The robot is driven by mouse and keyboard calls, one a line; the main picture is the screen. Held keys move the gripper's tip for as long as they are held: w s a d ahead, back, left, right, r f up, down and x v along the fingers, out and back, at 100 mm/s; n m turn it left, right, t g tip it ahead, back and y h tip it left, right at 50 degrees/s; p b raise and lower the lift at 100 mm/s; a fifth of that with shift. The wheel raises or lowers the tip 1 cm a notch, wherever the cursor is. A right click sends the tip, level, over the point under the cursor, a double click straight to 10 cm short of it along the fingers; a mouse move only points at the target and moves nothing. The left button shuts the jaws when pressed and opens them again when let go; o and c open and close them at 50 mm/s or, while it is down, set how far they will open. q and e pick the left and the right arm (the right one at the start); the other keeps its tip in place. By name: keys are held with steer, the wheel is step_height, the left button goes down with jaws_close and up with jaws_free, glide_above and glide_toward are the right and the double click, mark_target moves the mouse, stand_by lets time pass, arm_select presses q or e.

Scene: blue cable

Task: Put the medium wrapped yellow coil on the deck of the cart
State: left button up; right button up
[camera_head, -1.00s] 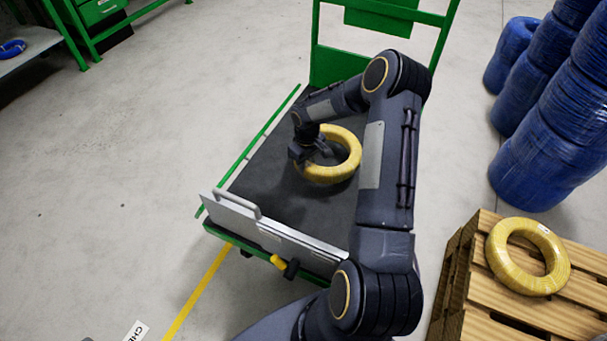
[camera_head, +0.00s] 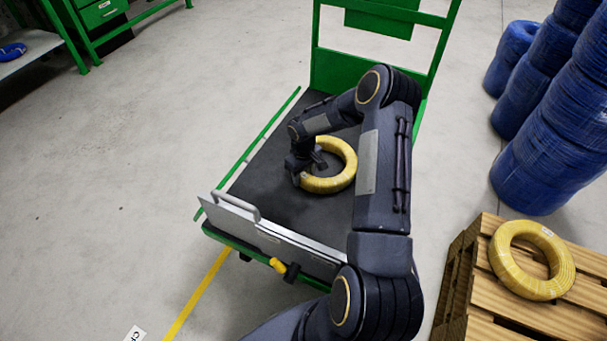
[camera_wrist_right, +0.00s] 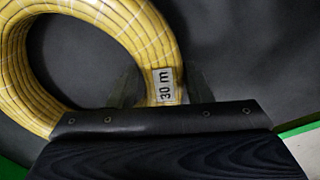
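A yellow wrapped coil (camera_head: 340,181) is low over the black deck (camera_head: 262,187) of the green cart, flat or nearly so. Whether all of its underside touches the deck is hard to tell. My right gripper (camera_head: 310,165) is at the coil's left side. In the right wrist view its fingers (camera_wrist_right: 162,88) straddle the ring of the coil (camera_wrist_right: 28,88), one inside the hole and one outside, close around the part with a "30 m" label. It appears shut on the coil. My left gripper is not in view.
Another yellow coil (camera_head: 505,268) lies on a wooden pallet stack (camera_head: 462,318) at the lower right. Tall stacks of blue coils (camera_head: 545,165) stand at the right. The cart has a grey front panel (camera_head: 270,237) and a green back frame (camera_head: 333,70). The deck around the coil is clear.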

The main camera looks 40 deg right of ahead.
steer(key=shift+o, duration=0.2)
steer(key=shift+r, duration=0.5)
steer(key=s+a+r+t+p, duration=0.1)
steer(key=s+a+r+p, duration=0.1)
steer(key=r, duration=1)
steer(key=s+a+r+p, duration=0.2)
steer(key=r, duration=0.9)
steer(key=s+a+r+m+t+y, duration=0.1)
steer(key=s+a+r, duration=0.35)
steer(key=s, duration=0.25)
steer(key=s+a+r+m+t, duration=0.1)
steer(key=s+a+r+t, duration=0.1)
steer(key=s+a+r, duration=0.3)
steer(key=s+a+t+y, duration=0.1)
steer(key=s+a, duration=0.4)
steer(key=s, duration=0.5)
steer(key=shift+s+a+m+t+y, duration=0.3)
steer(key=shift+a+m+y, duration=0.1)
steer(key=shift+y, duration=0.5)
steer(key=shift+r, duration=0.15)
